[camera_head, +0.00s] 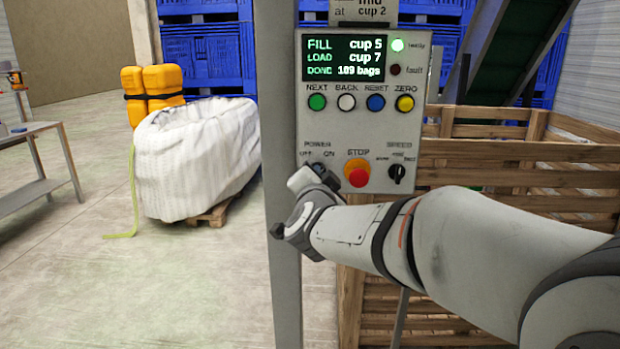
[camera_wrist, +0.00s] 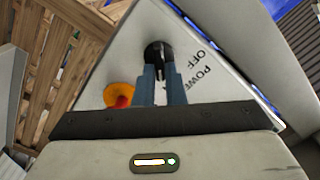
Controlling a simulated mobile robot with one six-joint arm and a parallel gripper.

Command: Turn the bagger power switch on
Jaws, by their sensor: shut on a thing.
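The bagger control panel (camera_head: 408,150) is a light grey box on a post. Its power switch (camera_head: 317,167) is a small dark rotary knob at the lower left, under the labels POWER, OFF and ON. In the wrist view the black knob (camera_wrist: 157,50) sits between the fingertips of my gripper (camera_wrist: 159,72), beside the OFF and POWER lettering. My gripper (camera_head: 314,178) is shut on the knob, and in the head view it partly covers it. I cannot tell clearly which mark the knob points to. The screen (camera_head: 345,58) is lit, and so is the green ready lamp (camera_head: 397,45).
The red stop button (camera_head: 358,176) on its yellow base is just right of the power switch. The speed knob (camera_head: 397,173) is farther right. Wooden crates (camera_head: 470,160) stand behind the panel. A white bulk bag (camera_head: 195,150) stands on a pallet at left.

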